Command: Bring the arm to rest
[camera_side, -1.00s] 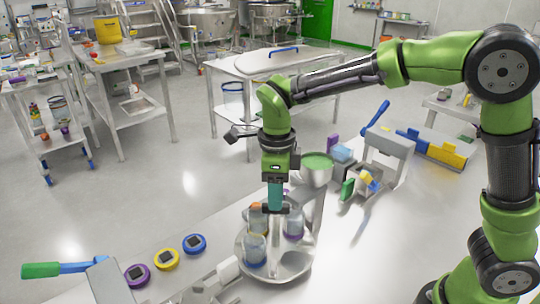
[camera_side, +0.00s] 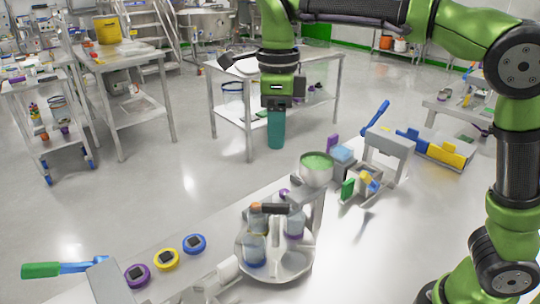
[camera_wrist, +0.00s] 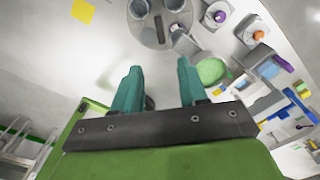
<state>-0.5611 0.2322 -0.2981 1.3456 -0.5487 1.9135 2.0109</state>
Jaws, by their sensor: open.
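My gripper (camera_side: 275,128) is raised well above the workbench in the side view, fingers pointing down, with nothing held. In the wrist view its two teal fingers (camera_wrist: 160,88) stand apart with an empty gap between them. Below it in the side view is a round metal tray (camera_side: 283,272) holding several jars. The tray also shows at the top of the wrist view (camera_wrist: 147,33).
A metal pot with green contents (camera_side: 316,169), a grey arch-shaped stand (camera_side: 390,142) and blue and yellow blocks (camera_side: 440,152) stand to the right. Air around my gripper is clear.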

